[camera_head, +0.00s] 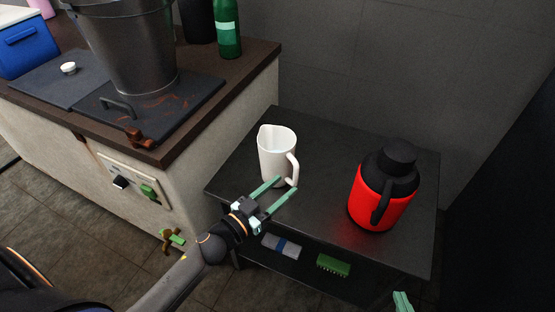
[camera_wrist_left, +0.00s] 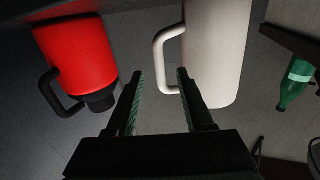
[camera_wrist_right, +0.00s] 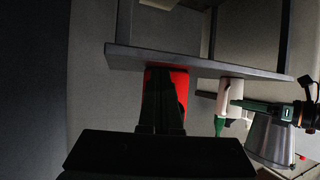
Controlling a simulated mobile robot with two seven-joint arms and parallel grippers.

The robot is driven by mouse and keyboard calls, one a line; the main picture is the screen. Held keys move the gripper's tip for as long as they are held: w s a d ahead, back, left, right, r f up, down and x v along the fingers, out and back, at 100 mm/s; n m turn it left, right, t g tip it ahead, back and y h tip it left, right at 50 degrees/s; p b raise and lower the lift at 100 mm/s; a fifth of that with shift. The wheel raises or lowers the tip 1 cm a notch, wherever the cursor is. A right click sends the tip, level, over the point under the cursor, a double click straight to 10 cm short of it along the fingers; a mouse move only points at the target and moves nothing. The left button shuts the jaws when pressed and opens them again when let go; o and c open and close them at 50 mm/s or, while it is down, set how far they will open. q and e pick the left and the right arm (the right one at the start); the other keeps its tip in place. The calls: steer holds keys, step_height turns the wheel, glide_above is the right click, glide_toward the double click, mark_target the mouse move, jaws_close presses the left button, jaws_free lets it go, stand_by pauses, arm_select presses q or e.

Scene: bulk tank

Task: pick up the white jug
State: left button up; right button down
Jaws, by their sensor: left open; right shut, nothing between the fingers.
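The white jug (camera_head: 275,152) stands upright on the dark low table, its handle (camera_head: 293,167) facing right and toward me. My left gripper (camera_head: 287,184) is open, its green fingers pointing at the handle. In the left wrist view the white jug (camera_wrist_left: 215,55) appears upside down, and its handle (camera_wrist_left: 157,62) shows between the two fingertips. I cannot tell whether the fingers reach around it in depth. My right gripper (camera_head: 402,302) is shut and empty at the lower right edge, away from the jug. The jug also shows in the right wrist view (camera_wrist_right: 229,92).
A red and black flask (camera_head: 368,205) stands on the dark table (camera_head: 325,155), right of the jug. A shelf below holds a green brush (camera_head: 333,265) and a blue-white item (camera_head: 281,245). The counter at left bears a metal bucket (camera_head: 130,50) and a green bottle (camera_head: 228,35).

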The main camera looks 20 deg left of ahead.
mark_target(294, 177)
arm_select(q)
steer(key=shift+b+x, duration=0.45)
steer(key=shift+x, duration=2.55)
arm_select(e)
step_height(294, 177, up, 6)
steer(key=w+t, duration=0.2)
steer(key=shift+w+f+n+y, duration=0.25)
steer(key=shift+w+n+y, duration=0.05)
steer(key=shift+n+y, duration=0.1)
arm_select(q)
jaws_close()
arm_select(e)
steer(key=shift+d, duration=0.1)
arm_select(q)
steer(key=shift+r, duration=0.15)
